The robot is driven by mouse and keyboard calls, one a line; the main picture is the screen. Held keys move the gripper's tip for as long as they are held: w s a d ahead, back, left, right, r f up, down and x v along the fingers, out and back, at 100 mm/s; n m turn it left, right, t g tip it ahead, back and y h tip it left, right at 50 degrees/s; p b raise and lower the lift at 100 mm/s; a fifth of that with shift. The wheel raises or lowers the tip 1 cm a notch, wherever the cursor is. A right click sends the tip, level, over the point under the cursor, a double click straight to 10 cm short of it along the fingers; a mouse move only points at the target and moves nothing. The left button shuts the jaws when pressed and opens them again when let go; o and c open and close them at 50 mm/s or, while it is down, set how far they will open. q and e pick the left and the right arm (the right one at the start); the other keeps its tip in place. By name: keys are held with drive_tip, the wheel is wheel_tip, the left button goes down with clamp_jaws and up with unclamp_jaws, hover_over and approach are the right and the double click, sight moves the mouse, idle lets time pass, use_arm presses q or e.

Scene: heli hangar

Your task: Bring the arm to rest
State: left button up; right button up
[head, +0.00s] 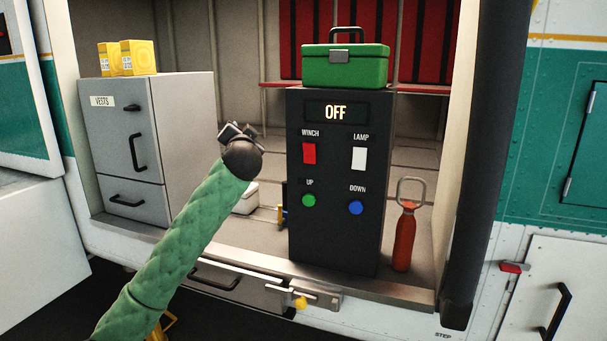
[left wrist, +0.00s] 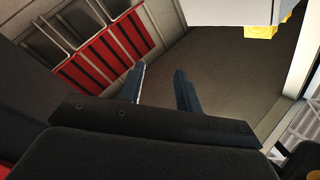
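My left arm, in a green padded sleeve, reaches up from the lower left in the head view. Its gripper (head: 240,130) is held in the air in front of the open cabin, between the grey vests cabinet and the black control panel, seen mostly from behind. In the left wrist view the gripper's two dark fingers (left wrist: 161,70) stand apart with nothing between them. My right gripper is in neither view.
The control panel (head: 337,230) reads OFF and carries a green case (head: 345,70). An orange bottle (head: 404,240) stands right of it. Yellow boxes (head: 138,58) top the vests cabinet (head: 113,150). A drawer (head: 235,285) sits under the cabin floor's front edge. Red seats (head: 425,40) line the back.

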use_arm(q)
drive_tip(key=s+f+n+g+h, duration=0.1)
drive_tip(key=s+f+g, duration=0.2)
drive_tip(key=s+f, duration=0.9)
drive_tip(key=s+d+f+n+g+h, duration=0.1)
drive_tip(key=s+f+g+h, duration=0.2)
drive_tip(key=f, duration=1.7)
drive_tip(key=s+f+g, duration=0.4)
drive_tip(key=s+f, duration=0.4)
drive_tip(key=f, duration=0.7)
drive_tip(key=s+f+n+g, duration=0.1)
drive_tip(key=s+f+g, duration=0.2)
drive_tip(key=s+f, duration=1.1)
drive_tip(key=s+f+n+g, duration=0.1)
drive_tip(key=s+f+g, duration=0.3)
drive_tip(key=s+f, duration=1.1)
drive_tip(key=s, duration=0.8)
drive_tip(key=shift+s+h, duration=0.3)
drive_tip(key=shift+s, duration=0.05)
drive_tip(key=shift+f, duration=0.1)
